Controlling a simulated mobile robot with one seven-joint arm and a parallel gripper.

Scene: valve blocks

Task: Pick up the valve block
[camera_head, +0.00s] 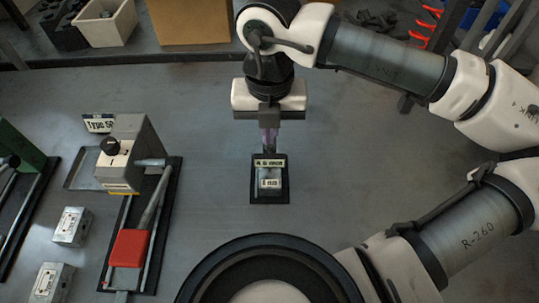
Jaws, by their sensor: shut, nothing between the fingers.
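Two small silvery metal blocks, which look like valve blocks, lie on the grey table at lower left: one (72,226) and, in front of it, another (52,282). A third metal block (270,182) with a pale label sits in a small black holder (270,199) at the middle of the table. My gripper (269,148) points down just behind and above this holder. It is shut and empty. The gap between fingertips and holder is hard to judge, and the fingertips are partly hard to make out.
A grey machine (130,150) with a black knob stands on a dark rail base at left, with a red block (130,248) at its front. A green machine (20,152) is at the far left. A white bin (105,25) and a cardboard box (190,20) stand behind. Table right of the holder is clear.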

